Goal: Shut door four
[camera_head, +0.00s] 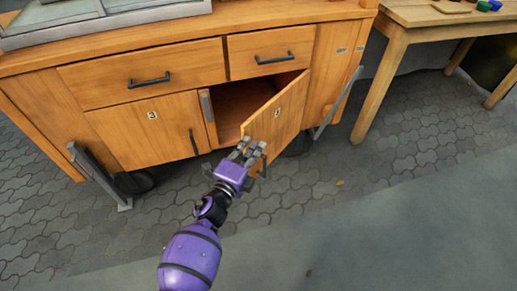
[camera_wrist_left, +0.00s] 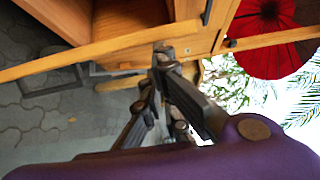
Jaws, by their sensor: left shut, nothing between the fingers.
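Door four (camera_head: 285,110) is a wooden cabinet door with a small number label. It stands partly open, swung outward from its right side, and the dark inside of the cabinet shows to its left. My left gripper (camera_head: 243,147) is shut and empty at the door's lower free edge, in front of the opening. In the left wrist view the closed fingers (camera_wrist_left: 163,52) are close to the long wooden edge of the door (camera_wrist_left: 95,52); I cannot tell whether they touch. The door's handle (camera_head: 264,164) is partly hidden beside the gripper. My right gripper is not in view.
Metal legs (camera_head: 98,175) stick out at both ends of the cabinet. A wooden table (camera_head: 440,14) stands at the right. The paved floor (camera_head: 380,180) in front is clear.

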